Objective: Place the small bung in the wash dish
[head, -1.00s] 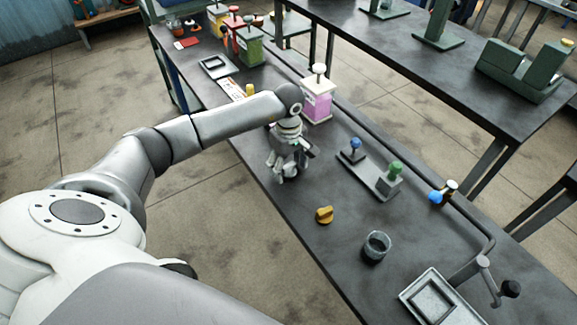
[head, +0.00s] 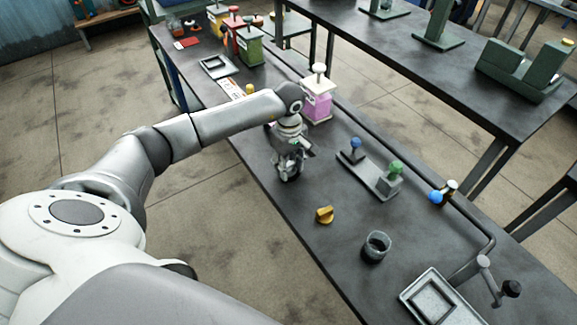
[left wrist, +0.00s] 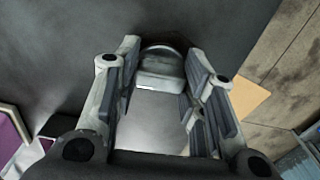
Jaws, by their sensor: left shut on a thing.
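My left gripper (head: 288,176) is low over the bench near its left edge, left of the grey rack. In the left wrist view the fingers (left wrist: 165,75) are shut on a small grey piece with a rounded dark end (left wrist: 160,62), probably the small bung. The fingers hide most of it in the head view, and I cannot tell whether it still touches the bench. A pale square tray (head: 408,296) lies nearer. I cannot tell which is the wash dish. My right gripper is not in view.
A grey rack (head: 372,177) holds a blue-topped (head: 356,143) and a green-topped (head: 396,168) piece. A pink container (head: 317,103) stands just behind my left arm. A pipe (head: 480,228) runs along the right.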

